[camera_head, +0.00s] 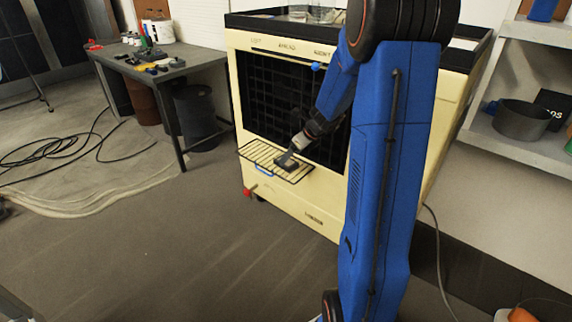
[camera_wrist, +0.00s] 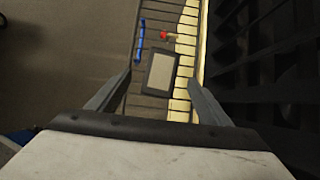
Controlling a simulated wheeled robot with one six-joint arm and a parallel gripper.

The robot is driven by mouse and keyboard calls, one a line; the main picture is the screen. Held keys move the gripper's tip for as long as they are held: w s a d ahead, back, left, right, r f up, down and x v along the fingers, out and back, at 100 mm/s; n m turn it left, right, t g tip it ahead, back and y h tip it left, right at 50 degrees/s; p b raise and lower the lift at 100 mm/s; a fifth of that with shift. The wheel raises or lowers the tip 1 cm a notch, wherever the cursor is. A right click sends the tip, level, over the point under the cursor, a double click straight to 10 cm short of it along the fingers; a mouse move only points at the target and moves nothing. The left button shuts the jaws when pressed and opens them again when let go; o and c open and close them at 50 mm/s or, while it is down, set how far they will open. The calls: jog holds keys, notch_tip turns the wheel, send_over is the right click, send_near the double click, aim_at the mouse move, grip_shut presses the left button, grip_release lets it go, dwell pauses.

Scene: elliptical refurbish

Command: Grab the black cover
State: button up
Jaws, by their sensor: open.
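A small rectangular piece with a black rim and a grey-beige middle, which looks like the black cover (camera_wrist: 148,70), lies on a slatted rack (camera_wrist: 150,103) in the wrist view. In the head view the black cover (camera_head: 287,163) shows as a dark patch on the wire rack (camera_head: 262,152) at the front of the cream machine. My gripper (camera_wrist: 158,80) is open, its two fingers on either side of the cover in the picture, with gaps showing on both sides. I cannot tell the height left between fingertips and cover.
The cream machine (camera_head: 290,200) has a dark grid front (camera_head: 270,95) close beside my gripper. A blue handle (camera_head: 264,170) is on the rack's front edge, with a red knob (camera_head: 249,191) below. A workbench (camera_head: 185,62) stands left; shelves (camera_head: 530,150) stand right. The floor in front is clear.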

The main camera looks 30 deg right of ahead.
aim_at(288, 162)
jog(key=shift+x, duration=2.3)
jog(key=shift+d, duration=0.1)
jog(key=shift+c, duration=0.2)
jog(key=shift+r, duration=0.1)
jog(key=c, duration=1.3)
